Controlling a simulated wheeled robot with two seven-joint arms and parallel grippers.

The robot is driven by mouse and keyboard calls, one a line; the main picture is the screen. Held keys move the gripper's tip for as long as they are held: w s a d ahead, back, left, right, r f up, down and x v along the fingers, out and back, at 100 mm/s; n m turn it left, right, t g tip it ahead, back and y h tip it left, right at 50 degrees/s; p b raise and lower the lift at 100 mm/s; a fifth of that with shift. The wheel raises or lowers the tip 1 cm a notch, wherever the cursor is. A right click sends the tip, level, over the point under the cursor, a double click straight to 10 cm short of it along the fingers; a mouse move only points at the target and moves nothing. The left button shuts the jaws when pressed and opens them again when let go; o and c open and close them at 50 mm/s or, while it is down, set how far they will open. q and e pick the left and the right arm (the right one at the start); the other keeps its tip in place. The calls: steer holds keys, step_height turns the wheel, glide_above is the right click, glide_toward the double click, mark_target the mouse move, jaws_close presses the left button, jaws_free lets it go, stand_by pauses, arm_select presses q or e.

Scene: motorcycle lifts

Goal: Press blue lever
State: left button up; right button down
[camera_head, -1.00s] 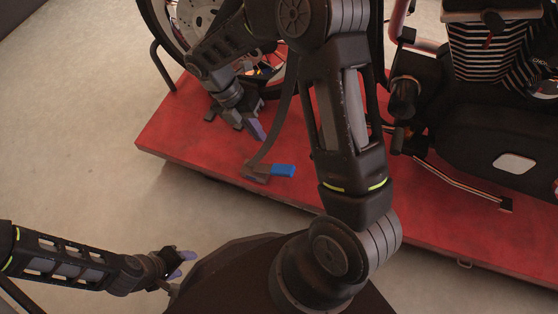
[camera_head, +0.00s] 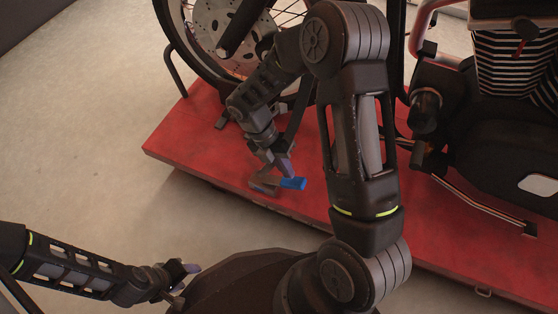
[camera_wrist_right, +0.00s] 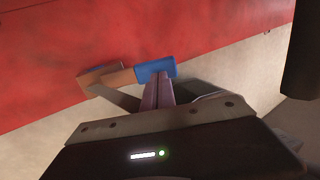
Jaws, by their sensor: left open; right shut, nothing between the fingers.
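The blue lever (camera_head: 293,183) is a small blue pad on a brown bracket (camera_head: 264,183) at the front edge of the red lift platform (camera_head: 190,150). In the right wrist view the blue lever (camera_wrist_right: 156,67) lies right at the fingertips. My right gripper (camera_head: 284,172) is shut with nothing between its fingers. Its purple fingertips (camera_wrist_right: 158,78) overlap the lever's near edge in the wrist view; I cannot tell whether they touch. My left gripper (camera_head: 188,275) is at the lower left, open and empty, away from the lever.
A motorcycle with a front wheel (camera_head: 225,40) and black engine parts (camera_head: 510,140) stands on the lift. A black wheel stand bar (camera_head: 172,65) rises at the platform's left. The pale floor (camera_head: 90,150) at left is clear.

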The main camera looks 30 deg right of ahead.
mark_target(299, 182)
steer(key=shift+b+x, duration=0.35)
steer(key=shift+x, duration=0.75)
steer(key=shift+s, duration=0.1)
steer(key=shift+s+d+f+t+y+p, duration=0.3)
steer(key=shift+s+t+y+p, duration=0.1)
steer(key=shift+p, duration=0.1)
steer(key=shift+t+y, duration=0.5)
steer(key=shift+t, duration=0.3)
steer(key=f, duration=0.1)
steer(key=s+f, duration=0.1)
steer(key=d+f, duration=0.1)
steer(key=shift+s+f+p, duration=0.3)
steer(key=shift+f+p, duration=0.05)
steer(key=shift+f, duration=0.05)
steer(key=shift+s+f, duration=0.1)
steer(key=shift+d, duration=0.1)
